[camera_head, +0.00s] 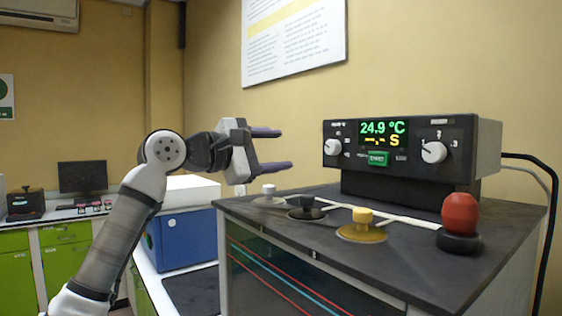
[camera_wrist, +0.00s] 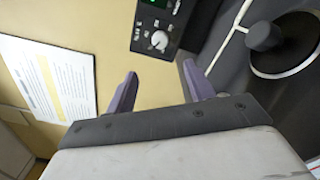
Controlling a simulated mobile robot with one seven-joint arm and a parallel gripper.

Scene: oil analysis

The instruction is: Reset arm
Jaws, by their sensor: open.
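My gripper (camera_head: 278,150) is open and empty. It is raised above the left end of the dark bench top, its two purple fingers pointing right towards the instrument. In the wrist view its fingers (camera_wrist: 160,88) stand apart with nothing between them. The instrument (camera_head: 410,150) is a dark box with a lit display reading 24.9 °C, and part of its panel shows in the wrist view (camera_wrist: 160,28). My arm rises from the lower left of the head view.
On the bench top (camera_head: 400,262) stand a white-knobbed lid (camera_head: 268,196), a black-knobbed lid (camera_head: 306,208), a yellow-knobbed lid (camera_head: 362,228) and a red bulb (camera_head: 460,216) on a black base. A blue box (camera_head: 184,240) stands behind my arm. Cables hang right of the instrument.

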